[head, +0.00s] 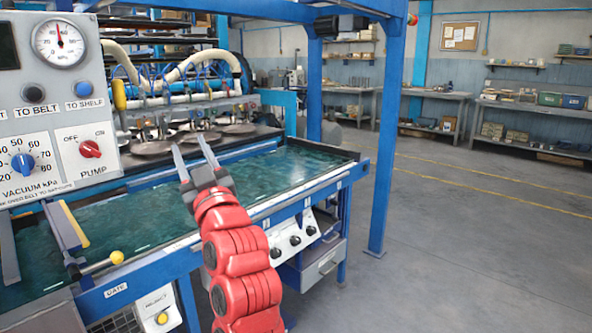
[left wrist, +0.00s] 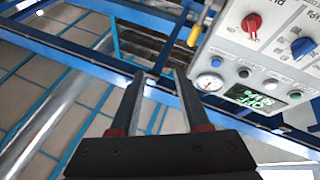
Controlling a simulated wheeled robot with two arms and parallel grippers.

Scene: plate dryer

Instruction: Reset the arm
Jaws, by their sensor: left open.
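My left arm is red and reaches up through the middle of the head view. Its left gripper (head: 190,142) has two grey fingers held apart, pointing away over the far edge of the green wet belt (head: 300,173). In the left wrist view the same gripper (left wrist: 160,75) is open, with nothing between its fingers. Blue beams and a pale tiled surface (left wrist: 60,75) lie beyond it. My right gripper is not in view.
A control panel (head: 55,120) with gauge and knobs stands at the left. Round plates (head: 238,129) lie under a suction frame with hoses. A blue post (head: 384,150) stands right of the belt. A yellow-knobbed lever (head: 117,257) sits at front left. The floor at right is clear.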

